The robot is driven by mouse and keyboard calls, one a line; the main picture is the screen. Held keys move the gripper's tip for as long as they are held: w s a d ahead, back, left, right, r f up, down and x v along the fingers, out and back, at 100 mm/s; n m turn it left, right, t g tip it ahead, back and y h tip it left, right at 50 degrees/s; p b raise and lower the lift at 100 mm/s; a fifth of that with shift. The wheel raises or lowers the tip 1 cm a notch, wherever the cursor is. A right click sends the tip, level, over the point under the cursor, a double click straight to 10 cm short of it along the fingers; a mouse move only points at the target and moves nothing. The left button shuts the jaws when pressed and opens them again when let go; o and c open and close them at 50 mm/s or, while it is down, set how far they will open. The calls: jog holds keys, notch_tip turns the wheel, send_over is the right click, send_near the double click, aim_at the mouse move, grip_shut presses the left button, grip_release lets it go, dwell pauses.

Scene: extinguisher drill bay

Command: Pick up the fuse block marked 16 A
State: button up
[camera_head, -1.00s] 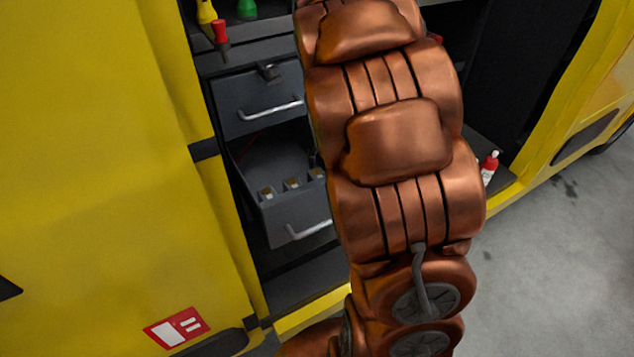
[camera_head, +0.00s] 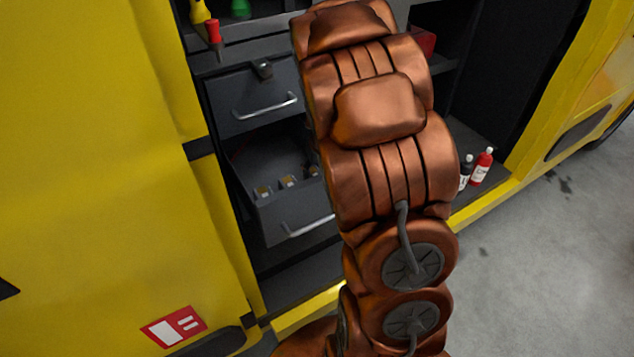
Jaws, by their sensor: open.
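Three small fuse blocks stand in a row inside the open lower drawer (camera_head: 285,217): a left one (camera_head: 263,191), a middle one (camera_head: 287,182) and a right one (camera_head: 312,171). My gripper is not in view.
A shut drawer (camera_head: 253,98) with a handle is above the open one. Red (camera_head: 213,32) and green (camera_head: 240,8) handled tools stand on the shelf at upper left. Yellow vehicle panels flank the bay.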

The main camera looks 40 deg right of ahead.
jog(key=shift+p+x, duration=0.3)
jog(key=shift+x, duration=1.1)
jog(key=shift+f+b, duration=0.25)
jog(key=shift+b, duration=0.1)
grip_shut()
jog(key=shift+r, duration=0.15)
